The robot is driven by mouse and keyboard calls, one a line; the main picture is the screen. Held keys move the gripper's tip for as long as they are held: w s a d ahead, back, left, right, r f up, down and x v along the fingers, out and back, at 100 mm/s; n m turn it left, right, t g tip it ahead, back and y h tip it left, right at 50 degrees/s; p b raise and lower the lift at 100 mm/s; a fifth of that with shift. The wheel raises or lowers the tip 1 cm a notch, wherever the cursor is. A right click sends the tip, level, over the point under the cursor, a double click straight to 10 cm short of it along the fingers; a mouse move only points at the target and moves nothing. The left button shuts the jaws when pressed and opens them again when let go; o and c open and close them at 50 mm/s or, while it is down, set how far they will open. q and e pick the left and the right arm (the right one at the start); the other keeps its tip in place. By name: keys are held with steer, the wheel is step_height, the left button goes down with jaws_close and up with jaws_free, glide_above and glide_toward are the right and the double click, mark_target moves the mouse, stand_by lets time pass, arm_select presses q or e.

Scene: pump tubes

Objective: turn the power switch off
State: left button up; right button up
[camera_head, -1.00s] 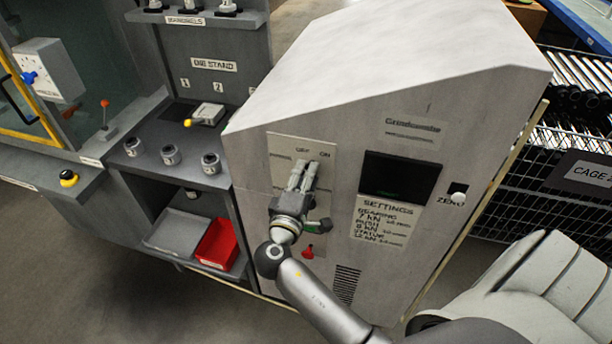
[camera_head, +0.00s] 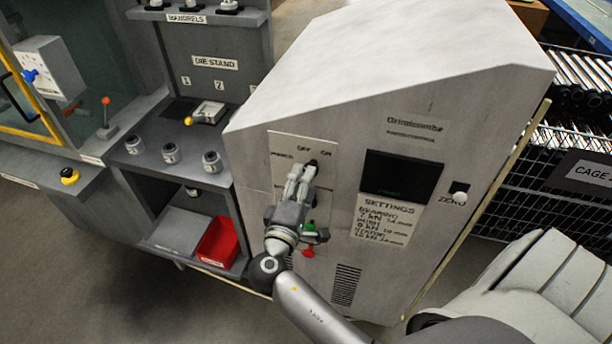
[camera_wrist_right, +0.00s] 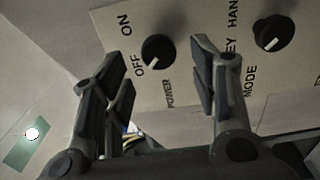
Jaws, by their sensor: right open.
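The power switch (camera_wrist_right: 157,51) is a round black knob on a pale panel, marked POWER, OFF and ON. Its white mark points down-left in the right wrist view, toward the OFF side. In the head view its dark top (camera_head: 312,163) shows just past the fingers, partly hidden. My right gripper (camera_head: 299,172) is in front of the panel, fingers toward the switch. In the right wrist view my right gripper (camera_wrist_right: 156,53) is open and empty, one finger on each side of the knob with gaps between. My left gripper is not in view.
A second black knob (camera_wrist_right: 273,32), marked MODE, is close to the right finger. A green button (camera_head: 308,227) and a red knob (camera_head: 309,252) are just beside and below my gripper. A dark screen (camera_head: 400,178) and a white zero button (camera_head: 460,197) are further right.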

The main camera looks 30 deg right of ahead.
steer(key=v, duration=0.9)
steer(key=shift+a, duration=0.1)
